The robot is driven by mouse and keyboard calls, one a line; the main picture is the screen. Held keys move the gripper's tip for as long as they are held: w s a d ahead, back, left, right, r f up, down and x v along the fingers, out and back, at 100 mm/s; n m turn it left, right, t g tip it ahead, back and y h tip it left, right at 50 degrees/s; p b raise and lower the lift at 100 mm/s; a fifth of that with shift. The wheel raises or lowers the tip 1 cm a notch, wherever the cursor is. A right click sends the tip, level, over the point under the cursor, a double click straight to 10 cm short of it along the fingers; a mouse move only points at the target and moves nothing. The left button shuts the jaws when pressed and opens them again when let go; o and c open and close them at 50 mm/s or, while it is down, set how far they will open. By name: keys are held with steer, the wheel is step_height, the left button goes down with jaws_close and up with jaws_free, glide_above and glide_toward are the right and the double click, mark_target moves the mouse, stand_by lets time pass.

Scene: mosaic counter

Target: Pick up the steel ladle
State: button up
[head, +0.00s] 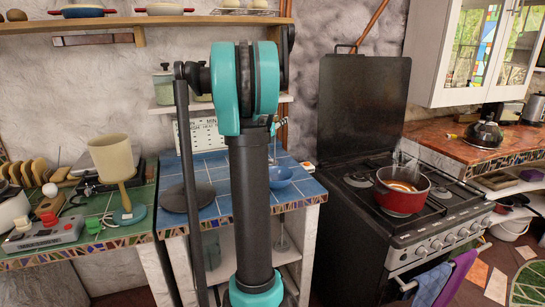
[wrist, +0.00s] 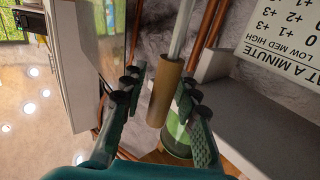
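In the wrist view, a tan cylindrical handle (wrist: 165,92) with a pale metal shaft (wrist: 182,30) stands between the fingers of my gripper (wrist: 159,82). It looks like the steel ladle, but its bowl end is out of frame. My gripper is open, one finger on each side of the handle. A gap shows on the left; the right finger is very close, and I cannot tell if it touches.
A green canister (wrist: 177,140) and a grey shelf (wrist: 248,112) lie near the right finger, by a lettered sign (wrist: 290,35).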

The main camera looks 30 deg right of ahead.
steer(key=shift+w+d, duration=0.1)
steer(key=shift+d, duration=0.15)
jaws_close()
steer(key=shift+r, duration=0.1)
stand_by(0.3)
